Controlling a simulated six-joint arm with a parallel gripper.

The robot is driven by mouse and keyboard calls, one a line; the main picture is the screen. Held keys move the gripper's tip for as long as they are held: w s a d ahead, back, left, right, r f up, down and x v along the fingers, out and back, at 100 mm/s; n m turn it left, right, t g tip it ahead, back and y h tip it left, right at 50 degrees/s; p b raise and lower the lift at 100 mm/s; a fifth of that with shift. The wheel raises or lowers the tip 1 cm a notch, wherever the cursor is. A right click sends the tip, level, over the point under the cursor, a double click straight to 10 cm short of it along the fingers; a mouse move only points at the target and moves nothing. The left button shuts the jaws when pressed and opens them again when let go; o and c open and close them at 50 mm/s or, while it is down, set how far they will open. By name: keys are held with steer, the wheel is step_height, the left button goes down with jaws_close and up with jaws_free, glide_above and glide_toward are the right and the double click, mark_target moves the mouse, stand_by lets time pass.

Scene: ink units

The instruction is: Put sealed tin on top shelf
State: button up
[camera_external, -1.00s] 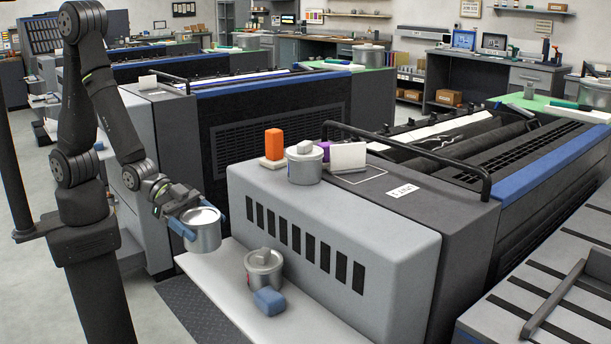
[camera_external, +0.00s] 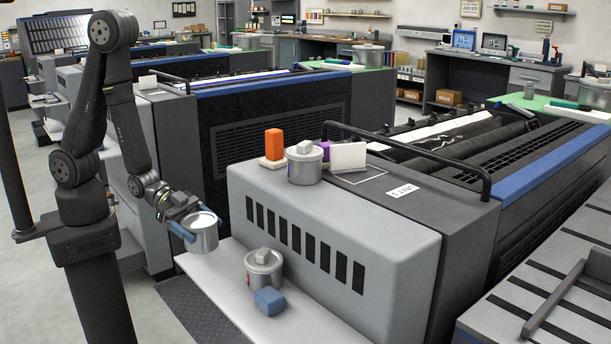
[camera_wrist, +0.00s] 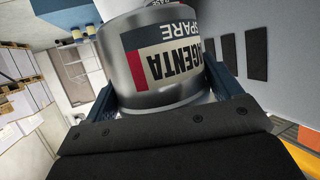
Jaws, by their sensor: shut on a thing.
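My gripper (camera_external: 200,230) is shut on a round metal tin (camera_external: 204,241) with a pale, flat top. It holds the tin roughly upright in the air, beside the front left end of the grey press unit and above the white lower ledge (camera_external: 222,277). In the wrist view the tin (camera_wrist: 160,95) sits between the blue fingers, and its label reads "MAGENTA SPARE" upside down. A second tin (camera_external: 263,275) with a grey block on its lid stands on the lower ledge. A third, similar tin (camera_external: 304,170) stands on the unit's upper surface (camera_external: 330,205).
An orange block (camera_external: 274,144), a white card (camera_external: 348,156) and a purple item (camera_external: 325,150) are on the upper surface. A black rail (camera_external: 430,150) runs behind them. The upper surface's front part is clear.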

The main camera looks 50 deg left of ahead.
steer(key=shift+w+a+f, duration=0.1)
steer(key=shift+w+f, duration=0.7)
steer(key=shift+f, duration=0.35)
steer(key=shift+w+a+f, duration=0.1)
steer(key=shift+w+f, duration=0.65)
steer(key=shift+f, duration=0.35)
steer(key=shift+w+a+f, duration=0.1)
steer(key=shift+w+f, duration=0.7)
steer(key=shift+f, duration=0.35)
steer(key=shift+f, duration=0.1)
steer(key=o, duration=1.2)
steer(key=shift+a, duration=0.15)
steer(key=v, duration=1.1)
steer(key=shift+s+a+r, duration=0.2)
steer(key=shift+a+r, duration=0.05)
